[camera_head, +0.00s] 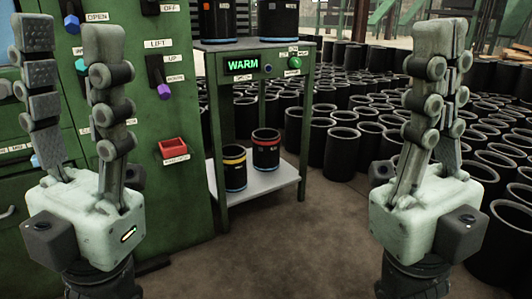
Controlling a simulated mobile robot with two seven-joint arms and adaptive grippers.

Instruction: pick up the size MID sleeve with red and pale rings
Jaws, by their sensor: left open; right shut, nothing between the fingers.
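Two black sleeves stand upright on the lower shelf of the green table. The right one (266,152) has a red band near its top and a pale-blue ring near its base. The left one (234,170) has a yellow band near its top and a blue ring low down. Two more black sleeves stand on the table top, the left one (220,22) with an orange mark, the right one (278,20) with a pale-blue ring low down. Size marks are too small to read. My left gripper (69,32) is raised, open and empty. My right gripper (446,40) is raised, shut and empty. Both are apart from the sleeves.
The green table (307,110) has a panel reading WARM and a pale lower shelf (283,180). Many plain black sleeves (342,155) crowd the floor behind and right. The floor ahead is clear.

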